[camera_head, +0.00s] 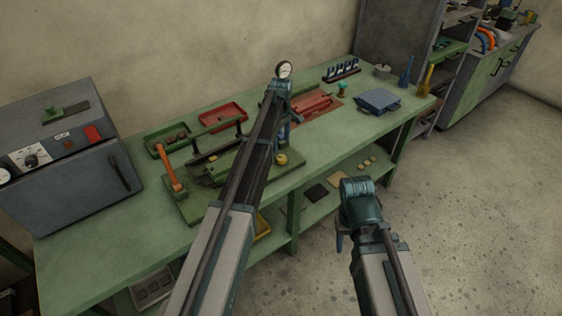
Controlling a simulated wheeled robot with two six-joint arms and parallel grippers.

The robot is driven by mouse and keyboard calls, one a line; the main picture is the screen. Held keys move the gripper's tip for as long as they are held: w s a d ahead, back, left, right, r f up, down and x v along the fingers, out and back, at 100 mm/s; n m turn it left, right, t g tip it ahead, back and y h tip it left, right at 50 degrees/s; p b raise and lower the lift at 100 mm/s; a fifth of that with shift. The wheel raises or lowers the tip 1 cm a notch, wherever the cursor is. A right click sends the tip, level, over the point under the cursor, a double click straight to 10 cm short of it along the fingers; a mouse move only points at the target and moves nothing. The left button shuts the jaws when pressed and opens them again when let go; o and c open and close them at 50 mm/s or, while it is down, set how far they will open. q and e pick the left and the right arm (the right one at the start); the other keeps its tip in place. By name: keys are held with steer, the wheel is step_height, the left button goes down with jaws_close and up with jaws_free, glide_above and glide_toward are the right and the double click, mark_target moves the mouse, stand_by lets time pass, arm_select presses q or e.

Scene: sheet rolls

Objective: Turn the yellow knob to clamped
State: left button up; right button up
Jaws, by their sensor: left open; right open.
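The yellow knob (282,159) sits at the right end of the sheet rolls (212,160), which stand on a green base plate on the bench. An orange crank handle (172,176) is at their left end. My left arm crosses in front of the rolls and hides their right part. My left gripper (284,136) is open, just behind the knob in the picture and mostly hidden by its own arm; I cannot tell whether it touches the knob. My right gripper (341,238) is open and empty, away from the bench over the floor, and mostly hidden by its wrist.
The green bench (130,250) also holds red trays (222,117), a green tray (166,138), a blue box (378,101) and a rack (342,70). A dial gauge (284,70) shows above my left wrist. A grey oven-like cabinet (70,180) stands at left. Floor at right is clear.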

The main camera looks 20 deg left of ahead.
mark_target(281, 157)
arm_select(q)
step_height(281, 157, down, 8)
steer(key=b, duration=0.6)
steer(key=shift+b, duration=0.4)
steer(key=shift+r, duration=0.1)
jaws_close()
